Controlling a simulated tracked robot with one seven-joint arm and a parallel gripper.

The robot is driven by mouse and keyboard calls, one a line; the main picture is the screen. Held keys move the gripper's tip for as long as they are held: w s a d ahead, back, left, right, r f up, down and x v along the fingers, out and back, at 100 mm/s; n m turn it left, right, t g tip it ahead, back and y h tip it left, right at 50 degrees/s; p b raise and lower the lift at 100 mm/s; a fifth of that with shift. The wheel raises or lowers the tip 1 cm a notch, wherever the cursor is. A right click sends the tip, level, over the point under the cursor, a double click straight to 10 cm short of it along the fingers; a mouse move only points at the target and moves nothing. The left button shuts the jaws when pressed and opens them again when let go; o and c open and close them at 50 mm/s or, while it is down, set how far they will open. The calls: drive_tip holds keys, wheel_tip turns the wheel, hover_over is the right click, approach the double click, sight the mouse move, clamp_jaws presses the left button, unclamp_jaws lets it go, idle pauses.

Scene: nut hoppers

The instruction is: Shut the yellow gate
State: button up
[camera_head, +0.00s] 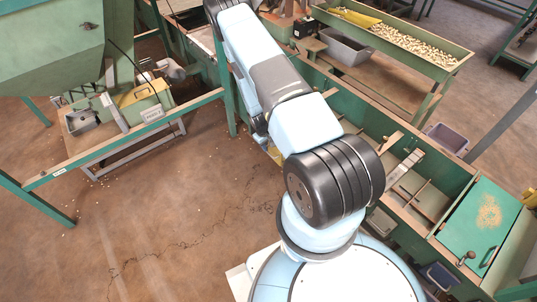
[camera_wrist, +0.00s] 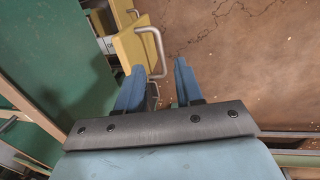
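The yellow gate (camera_wrist: 131,48) is a flat yellow plate near the top centre of the wrist view, beside a green panel. A bent metal handle (camera_wrist: 160,45) stands out from its right side. My gripper (camera_wrist: 157,72) is open, with one blue finger on each side of the handle's lower end. I see no grip on the handle, and contact is unclear. In the head view my arm hides the gripper. A small yellow patch (camera_head: 275,153) shows beside the arm there, but I cannot tell whether it is the gate.
A green frame rail (camera_head: 130,140) crosses the left of the head view, near a machine with another yellow part (camera_head: 143,93). A green hopper (camera_head: 50,45) hangs at upper left. Green troughs (camera_head: 440,205) run along the right. The brown floor (camera_head: 170,225) is open at lower left.

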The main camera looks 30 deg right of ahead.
sight(270, 155)
wheel_tip(270, 155, down, 8)
drive_tip(key=d, duration=0.1)
drive_tip(key=shift+w+d, duration=0.15)
drive_tip(key=shift+d, duration=0.1)
drive_tip(key=shift+c, duration=0.4)
clamp_jaws()
drive_tip(key=shift+a, duration=0.1)
idle(1.0)
